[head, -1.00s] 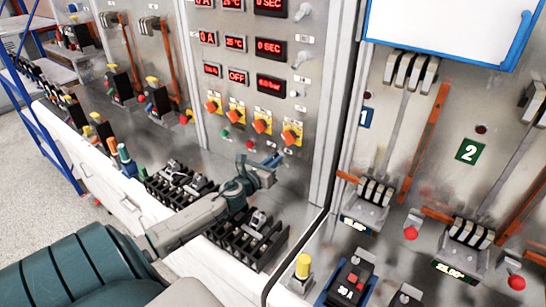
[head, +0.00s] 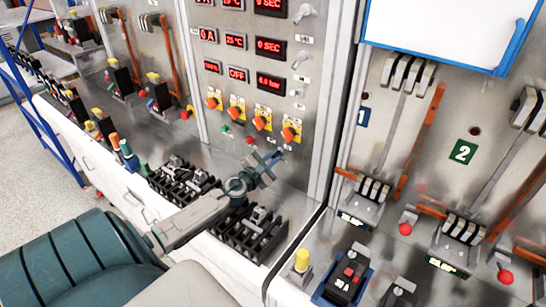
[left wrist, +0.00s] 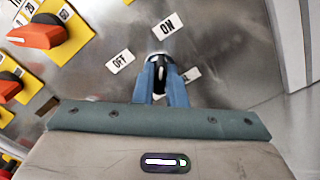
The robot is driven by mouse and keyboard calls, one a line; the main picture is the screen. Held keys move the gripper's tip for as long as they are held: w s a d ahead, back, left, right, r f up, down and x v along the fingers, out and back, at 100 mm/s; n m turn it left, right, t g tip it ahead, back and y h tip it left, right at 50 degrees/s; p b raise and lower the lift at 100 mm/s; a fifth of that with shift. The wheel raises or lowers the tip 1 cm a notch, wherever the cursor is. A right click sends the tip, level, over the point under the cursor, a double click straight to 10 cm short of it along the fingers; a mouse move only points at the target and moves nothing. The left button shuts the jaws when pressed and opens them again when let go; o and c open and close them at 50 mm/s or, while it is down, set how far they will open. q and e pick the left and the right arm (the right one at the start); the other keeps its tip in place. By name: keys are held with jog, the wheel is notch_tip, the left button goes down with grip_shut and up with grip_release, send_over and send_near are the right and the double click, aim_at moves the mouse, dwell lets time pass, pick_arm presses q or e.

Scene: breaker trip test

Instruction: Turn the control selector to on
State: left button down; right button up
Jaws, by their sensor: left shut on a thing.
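The control selector (left wrist: 160,64) is a small black knob with a white mark on the steel panel, seen in the left wrist view. An OFF label (left wrist: 120,61) is to its left and an ON label (left wrist: 168,27) above it. The white mark runs nearly upright in this view, roughly toward ON. My left gripper (left wrist: 161,76) is shut on the selector, with a blue finger on each side. In the head view the left gripper (head: 269,165) is at the panel's lower edge and hides the knob. A third label is partly covered by a finger.
Orange rotary switches (head: 262,123) on yellow plates sit just above the gripper. Black terminal blocks (head: 250,235) stand on the bench below the arm. A vertical cabinet edge (head: 335,125) is to the right. A 30 A breaker (head: 347,277) stands at the front right.

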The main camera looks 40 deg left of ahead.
pick_arm(q)
jog(key=shift+m, duration=0.6)
jog(key=c, duration=1.5)
grip_release()
jog(key=shift+s+f, duration=0.1)
jog(key=shift+s, duration=0.35)
jog(key=s+b, duration=0.1)
jog(key=s, duration=0.2)
jog(key=s+d+b, duration=0.1)
jog(key=s, duration=0.2)
jog(key=s+b, duration=0.2)
jog(key=s, duration=0.1)
jog(key=shift+s+d, duration=0.15)
jog(key=shift+s, duration=0.25)
